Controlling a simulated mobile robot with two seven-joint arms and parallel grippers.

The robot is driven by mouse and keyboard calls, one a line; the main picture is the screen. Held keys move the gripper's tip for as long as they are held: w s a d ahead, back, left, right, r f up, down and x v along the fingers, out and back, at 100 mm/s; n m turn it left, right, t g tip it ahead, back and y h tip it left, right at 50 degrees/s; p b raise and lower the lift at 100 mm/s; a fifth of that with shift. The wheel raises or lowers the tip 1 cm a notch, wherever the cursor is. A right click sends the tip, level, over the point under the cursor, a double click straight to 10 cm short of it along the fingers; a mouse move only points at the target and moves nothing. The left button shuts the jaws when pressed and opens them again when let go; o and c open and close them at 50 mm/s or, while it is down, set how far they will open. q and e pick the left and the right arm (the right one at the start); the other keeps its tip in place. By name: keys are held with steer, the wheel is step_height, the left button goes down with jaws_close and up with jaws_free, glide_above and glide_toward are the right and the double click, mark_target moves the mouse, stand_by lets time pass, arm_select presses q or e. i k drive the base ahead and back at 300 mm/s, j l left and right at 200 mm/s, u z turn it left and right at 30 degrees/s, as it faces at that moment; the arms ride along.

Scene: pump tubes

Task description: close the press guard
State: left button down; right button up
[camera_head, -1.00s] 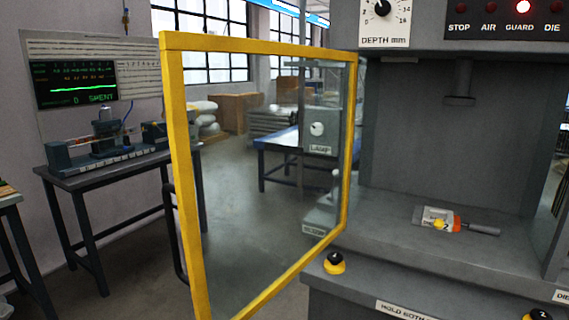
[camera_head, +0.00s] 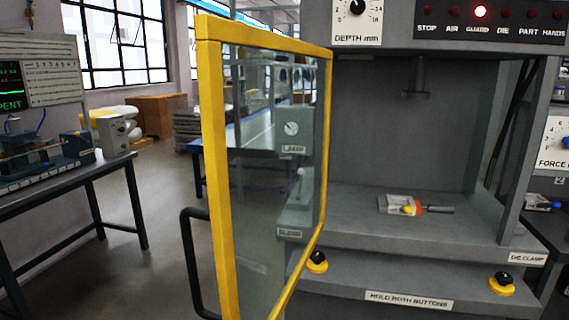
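The press guard (camera_head: 212,170) is a yellow-framed clear panel, hinged beside the left of the press opening. It stands swung open toward me, and its lower part runs out of the frame. A dark bar handle (camera_head: 187,262) sits on its outer left side. The grey press (camera_head: 410,135) has its opening uncovered. Neither of my grippers is in view.
Inside the press lie a small packet (camera_head: 396,204) and a dark-handled tool (camera_head: 440,209). Yellow-black buttons (camera_head: 317,262) (camera_head: 502,284) sit on the front ledge. A bench with instruments (camera_head: 70,175) stands at left. Open floor (camera_head: 150,265) lies between bench and guard.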

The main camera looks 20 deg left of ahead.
mark_target(211, 31)
steer(key=i+j+z, duration=0.1)
steer(key=j, duration=0.35)
steer(key=i+j, duration=0.1)
steer(key=j, duration=0.35)
steer(key=j+z, duration=0.1)
steer(key=j, duration=0.4)
steer(key=k, duration=0.25)
